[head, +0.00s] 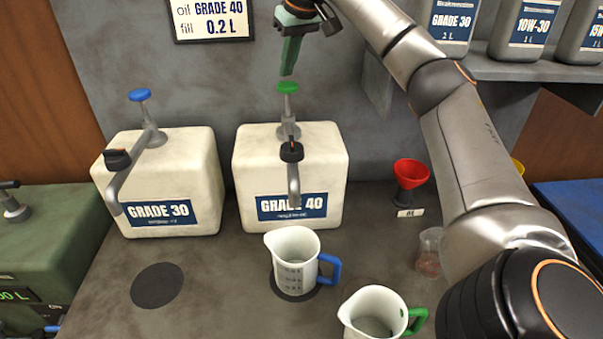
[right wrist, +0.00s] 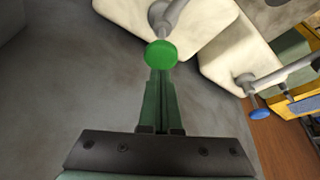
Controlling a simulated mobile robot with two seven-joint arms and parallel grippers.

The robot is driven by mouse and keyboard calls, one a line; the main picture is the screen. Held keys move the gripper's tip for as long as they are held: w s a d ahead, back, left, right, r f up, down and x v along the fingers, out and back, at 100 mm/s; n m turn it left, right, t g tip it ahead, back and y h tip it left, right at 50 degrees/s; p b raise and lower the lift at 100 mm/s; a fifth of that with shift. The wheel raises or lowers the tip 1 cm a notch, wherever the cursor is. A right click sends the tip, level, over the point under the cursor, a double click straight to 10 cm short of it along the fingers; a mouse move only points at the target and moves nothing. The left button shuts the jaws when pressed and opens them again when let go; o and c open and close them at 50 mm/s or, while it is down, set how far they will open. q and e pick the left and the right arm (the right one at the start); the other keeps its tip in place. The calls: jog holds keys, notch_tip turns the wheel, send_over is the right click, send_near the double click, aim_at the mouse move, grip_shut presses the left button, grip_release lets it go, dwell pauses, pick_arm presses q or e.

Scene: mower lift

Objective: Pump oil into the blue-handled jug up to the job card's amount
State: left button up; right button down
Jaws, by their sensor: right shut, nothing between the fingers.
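The blue-handled jug (head: 294,258) stands upright on a dark round pad under the spout of the GRADE 40 container (head: 336,165). That container's pump has a green knob (head: 288,87), which also shows in the right wrist view (right wrist: 161,54). My right gripper (head: 288,72) is shut and empty, fingers pointing down just above the green knob; I cannot tell whether they touch it. The job card (head: 211,20) reads oil GRADE 40, fill 0.2 L. The oil level inside the jug cannot be made out. My left gripper does not show.
A GRADE 30 container (head: 160,173) with a blue pump knob (head: 139,94) stands at left, an empty dark pad (head: 157,285) before it. A green-handled jug (head: 374,315) stands front right. A red funnel (head: 410,173) and small beaker (head: 428,253) are near my right arm.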

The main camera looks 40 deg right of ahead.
aim_at(290, 86)
jog(key=shift+f, duration=0.1)
dwell(0.5)
jog(key=shift+f+b, duration=1.7)
jog(key=shift+f, duration=1.45)
jog(key=shift+r, duration=0.15)
notch_tip(290, 86, up, 4)
jog(key=p, duration=0.5)
jog(key=shift+r, duration=1.1)
jog(key=shift+f, duration=0.1)
